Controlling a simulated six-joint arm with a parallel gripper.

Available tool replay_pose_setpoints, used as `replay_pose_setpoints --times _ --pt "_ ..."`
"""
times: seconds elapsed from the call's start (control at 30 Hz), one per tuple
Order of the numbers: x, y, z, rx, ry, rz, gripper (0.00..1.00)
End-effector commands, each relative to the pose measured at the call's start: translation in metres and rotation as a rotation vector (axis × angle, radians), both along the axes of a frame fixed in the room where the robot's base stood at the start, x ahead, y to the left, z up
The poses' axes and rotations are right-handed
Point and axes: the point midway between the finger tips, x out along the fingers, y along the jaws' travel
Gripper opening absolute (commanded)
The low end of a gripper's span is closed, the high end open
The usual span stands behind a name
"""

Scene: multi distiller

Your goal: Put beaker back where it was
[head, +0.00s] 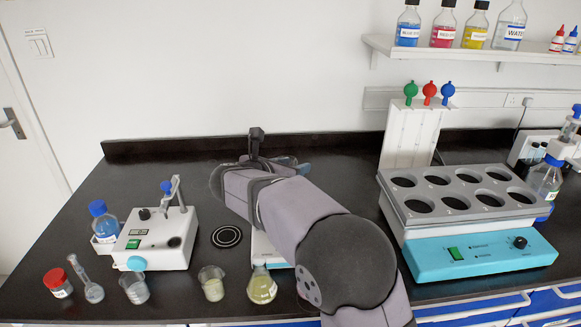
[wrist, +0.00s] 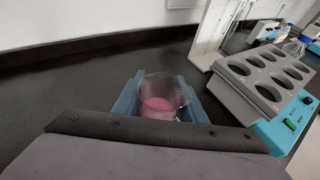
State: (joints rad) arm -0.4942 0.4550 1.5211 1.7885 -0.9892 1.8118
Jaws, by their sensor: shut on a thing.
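A clear glass beaker (wrist: 158,92) with pink liquid in the bottom stands between the blue fingers of my gripper (wrist: 160,88) in the wrist view. The fingers are shut on its two sides, and it looks upright. In the head view my arm hides the beaker, and only a little of the blue fingers shows near the back of the counter. I cannot tell whether the beaker's base touches the counter. A black round pad with pale rings (head: 227,237) lies on the counter left of my arm, with nothing on it.
A grey rack with round holes on a blue base (head: 470,250) stands right of my arm. A white instrument (head: 152,240) stands left. A small beaker (head: 212,284), another beaker (head: 134,288) and a yellowish flask (head: 262,288) line the front. The back left counter is clear.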

Motion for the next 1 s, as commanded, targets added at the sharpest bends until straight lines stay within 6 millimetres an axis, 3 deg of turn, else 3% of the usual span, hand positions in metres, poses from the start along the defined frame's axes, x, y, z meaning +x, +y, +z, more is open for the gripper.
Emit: replay_pose_setpoints --times 0.27,0.7,1.0 --pt "0.0 0.0 0.02 0.0 -0.001 0.0 0.11" --pt "0.0 0.0 0.089 0.001 -0.001 0.0 0.11" --pt "0.0 0.0 0.102 0.001 -0.001 0.0 0.11"
